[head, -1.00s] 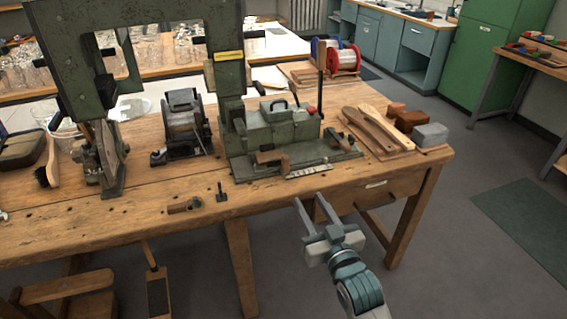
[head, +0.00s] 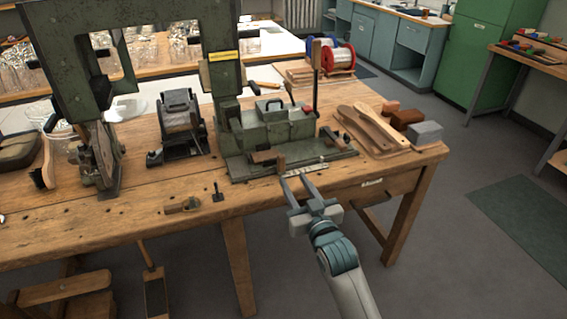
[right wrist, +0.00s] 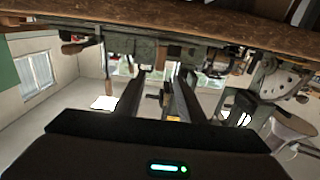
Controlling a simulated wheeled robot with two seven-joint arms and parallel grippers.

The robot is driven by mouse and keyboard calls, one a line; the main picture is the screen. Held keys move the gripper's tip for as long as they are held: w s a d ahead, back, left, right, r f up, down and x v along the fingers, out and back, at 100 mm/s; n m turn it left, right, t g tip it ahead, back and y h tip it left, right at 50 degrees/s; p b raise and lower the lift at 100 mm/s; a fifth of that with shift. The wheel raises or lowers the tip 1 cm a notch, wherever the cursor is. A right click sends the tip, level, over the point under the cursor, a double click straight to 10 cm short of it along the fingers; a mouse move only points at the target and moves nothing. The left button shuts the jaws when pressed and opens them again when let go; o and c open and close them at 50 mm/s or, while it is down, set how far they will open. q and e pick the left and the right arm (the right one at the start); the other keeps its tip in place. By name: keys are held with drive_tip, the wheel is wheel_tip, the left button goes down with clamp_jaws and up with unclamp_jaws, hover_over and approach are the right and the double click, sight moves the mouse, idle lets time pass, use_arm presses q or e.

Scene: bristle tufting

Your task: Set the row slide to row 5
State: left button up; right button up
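The green tufting machine (head: 290,130) stands on the wooden workbench. Along its front edge lies a pale marked scale strip (head: 305,168), with a brown wooden block (head: 267,156) just left of it; this looks like the row slide, but the row numbers are too small to read. My right gripper (head: 296,182) is open and empty. Its fingertips are just in front of the machine's front edge, near the scale strip; I cannot tell whether they touch. In the right wrist view the two fingers (right wrist: 155,85) stand apart with nothing between them. My left gripper is not in view.
Wooden brush backs (head: 372,128) and a grey block (head: 425,132) lie on the bench's right end. A small wooden tool (head: 182,206) and a dark T-shaped piece (head: 218,192) lie left of my gripper.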

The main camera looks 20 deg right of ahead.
sight(282, 162)
drive_tip(key=w, duration=0.9)
drive_tip(key=shift+w+a, duration=0.15)
drive_tip(key=shift+w, duration=0.1)
clamp_jaws()
